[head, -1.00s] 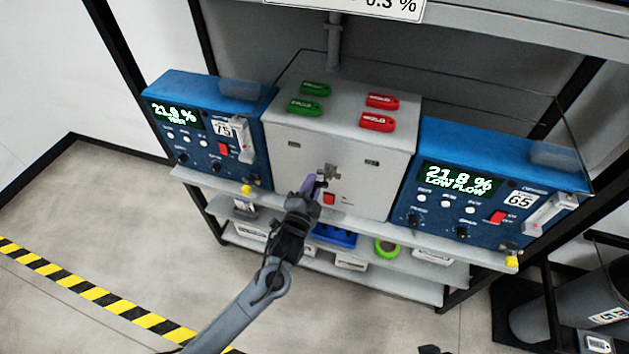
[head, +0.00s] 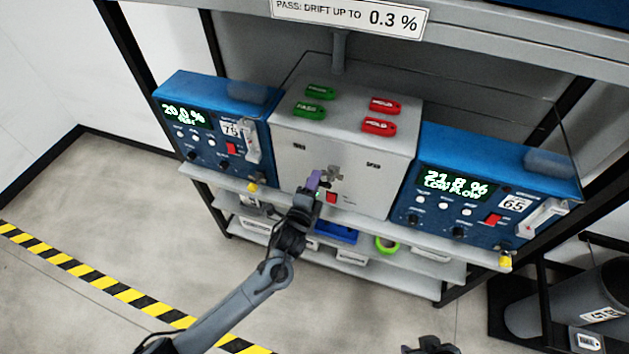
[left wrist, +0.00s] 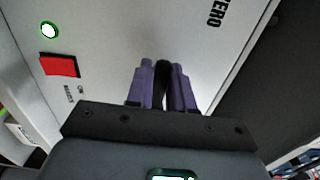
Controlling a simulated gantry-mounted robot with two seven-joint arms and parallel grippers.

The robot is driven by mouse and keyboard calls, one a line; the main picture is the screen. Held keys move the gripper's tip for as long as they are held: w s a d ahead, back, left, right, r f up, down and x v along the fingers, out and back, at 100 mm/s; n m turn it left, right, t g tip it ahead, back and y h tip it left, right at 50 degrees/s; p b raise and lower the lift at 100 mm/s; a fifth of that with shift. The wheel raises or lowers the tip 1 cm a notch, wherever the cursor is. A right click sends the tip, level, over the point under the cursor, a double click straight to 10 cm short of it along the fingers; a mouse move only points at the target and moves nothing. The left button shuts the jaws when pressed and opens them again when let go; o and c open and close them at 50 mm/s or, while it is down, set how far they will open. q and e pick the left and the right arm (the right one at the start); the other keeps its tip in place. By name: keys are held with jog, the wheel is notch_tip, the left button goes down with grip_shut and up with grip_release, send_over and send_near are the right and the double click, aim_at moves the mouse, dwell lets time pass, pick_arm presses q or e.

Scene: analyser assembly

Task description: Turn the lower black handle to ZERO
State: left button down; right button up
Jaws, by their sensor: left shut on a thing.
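The grey box (head: 346,140) on the shelf has a metal valve fitting (head: 332,173) on its front. My left gripper (head: 313,182) is at this front, just left of the fitting. In the left wrist view, the purple fingers of my left gripper (left wrist: 164,85) are shut on a black handle (left wrist: 159,82), mostly hidden between them. The printed word ZERO (left wrist: 216,12) shows on the panel beyond it, up and to the right. A dark part, seemingly my right gripper (head: 430,346), shows at the bottom edge of the head view; its fingers are not clear.
A blue analyser (head: 212,95) stands left of the box, its display reading about 20.0 %. Another blue analyser (head: 480,165) stands right, reading about 21.8 % and LOW FLOW. Green tags (head: 308,109) and red tags (head: 379,127) lie on the box top. A red switch (head: 332,198) is close by.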

pick_arm(q)
jog(key=c, duration=1.1)
grip_release()
jog(key=shift+s, duration=0.1)
jog(key=p+v, duration=0.1)
jog(key=v, duration=0.9)
jog(key=shift+s+a, duration=0.15)
jog(key=shift+s, duration=0.15)
jog(key=shift+r, duration=0.1)
